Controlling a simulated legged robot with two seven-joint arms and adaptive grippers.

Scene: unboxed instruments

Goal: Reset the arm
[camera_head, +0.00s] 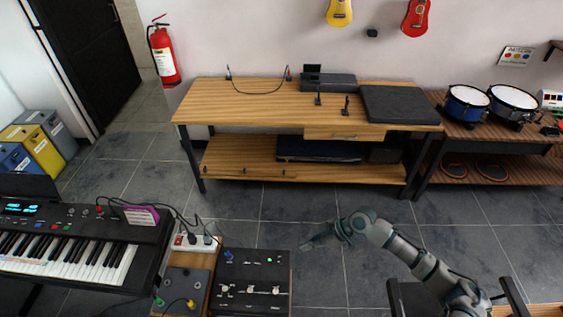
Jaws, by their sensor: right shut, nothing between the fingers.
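My right arm comes in from the bottom right and reaches left over the grey tiled floor. My right gripper (318,241) is at its end, shut and empty, just above and to the right of a black control box (250,281) with knobs and lit buttons. It does not appear to hold or touch anything. My left arm and gripper are not in view.
A keyboard (70,245) stands at the left, with a white power strip (194,239) beside it. A wooden workbench (250,104) stands against the wall. Drums (467,103) stand on a shelf at the right. The floor between is clear.

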